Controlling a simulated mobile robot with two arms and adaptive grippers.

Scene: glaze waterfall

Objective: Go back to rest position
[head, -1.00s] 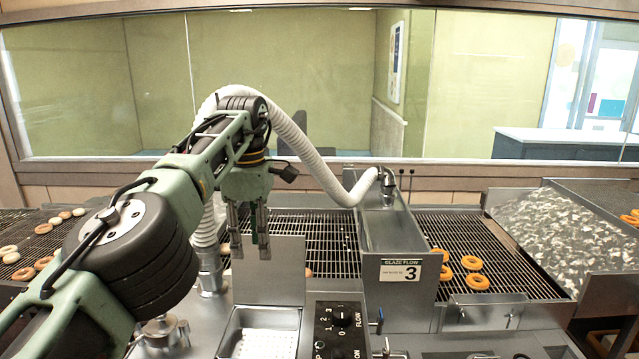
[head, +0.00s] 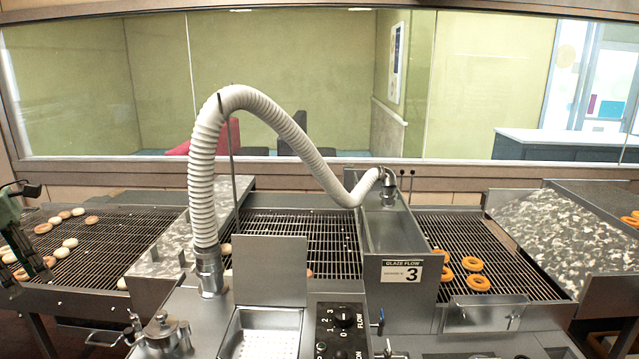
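My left gripper (head: 29,279) is at the far left edge of the head view, with most of its arm out of the picture. Its two fingers point down and stand apart, with nothing visible between them. It appears in front of the left conveyor (head: 120,238), which carries pale and browned doughnuts (head: 70,243). My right gripper is not in view.
A ribbed white hose (head: 203,170) arches over the middle conveyor (head: 300,230) to the glaze box (head: 388,240). The control panel (head: 340,325) and a perforated tray (head: 262,318) are in front. Orange doughnuts (head: 478,283) lie on the right conveyor (head: 465,240).

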